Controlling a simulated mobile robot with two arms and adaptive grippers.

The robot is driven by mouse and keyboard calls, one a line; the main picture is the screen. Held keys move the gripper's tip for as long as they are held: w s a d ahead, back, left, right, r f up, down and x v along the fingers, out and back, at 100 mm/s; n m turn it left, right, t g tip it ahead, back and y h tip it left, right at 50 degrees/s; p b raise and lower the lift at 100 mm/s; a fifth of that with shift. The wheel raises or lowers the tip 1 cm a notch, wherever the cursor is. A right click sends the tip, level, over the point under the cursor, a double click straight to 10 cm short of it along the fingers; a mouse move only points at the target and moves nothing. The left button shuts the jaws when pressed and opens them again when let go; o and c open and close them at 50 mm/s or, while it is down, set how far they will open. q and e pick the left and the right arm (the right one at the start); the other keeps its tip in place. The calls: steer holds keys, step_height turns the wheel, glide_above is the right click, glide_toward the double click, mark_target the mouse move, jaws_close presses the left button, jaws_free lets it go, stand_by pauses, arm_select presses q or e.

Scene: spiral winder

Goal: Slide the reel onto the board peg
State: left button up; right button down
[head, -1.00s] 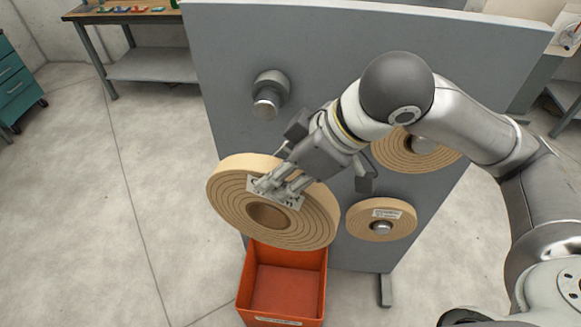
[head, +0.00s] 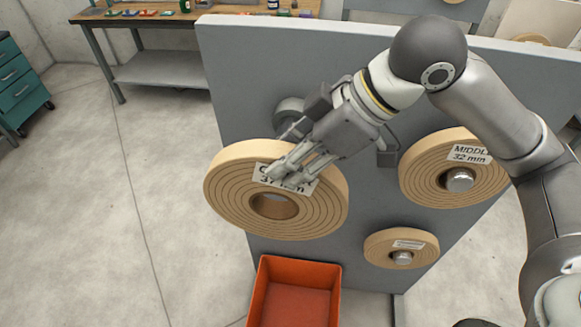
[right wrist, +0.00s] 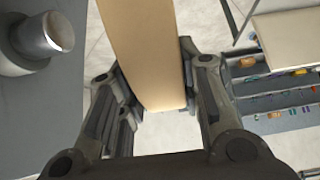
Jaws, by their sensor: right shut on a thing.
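My right gripper (head: 295,168) is shut on the top rim of a large tan spiral reel (head: 230,196) with a round centre hole and a partly covered white label. The reel is held up in front of the grey board (head: 232,85). A peg (head: 290,108) stands on the board behind the gripper, mostly hidden in the head view. In the right wrist view the reel's edge (right wrist: 145,50) is between the fingers, and the metal peg (right wrist: 45,35) is to the left, apart from the reel. My left gripper is not in view.
A reel labelled MIDDLE 32 mm (head: 425,180) and a smaller reel (head: 385,250) sit on pegs to the right. An orange bin (head: 262,290) stands on the floor below. A workbench (head: 130,22) and teal drawers (head: 20,90) are at the back left. The floor at left is clear.

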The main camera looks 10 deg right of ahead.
steer(key=shift+w+d+f+b, duration=0.1)
steer(key=shift+w+d+b, duration=0.2)
steer(key=shift+w, duration=0.4)
steer(key=shift+w+d+f+b, duration=0.1)
steer(key=shift+w+d+b, duration=0.1)
steer(key=shift+w+b, duration=0.35)
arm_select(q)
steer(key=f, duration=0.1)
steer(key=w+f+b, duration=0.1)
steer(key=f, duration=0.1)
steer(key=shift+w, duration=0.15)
arm_select(e)
steer(key=w+d, duration=0.2)
steer(key=w, duration=0.2)
steer(key=w+d, duration=0.2)
steer(key=w, duration=0.3)
steer(key=w+d, duration=0.1)
steer(key=w, duration=0.4)
steer(key=shift+d+f, duration=0.15)
steer(key=shift+d, duration=0.25)
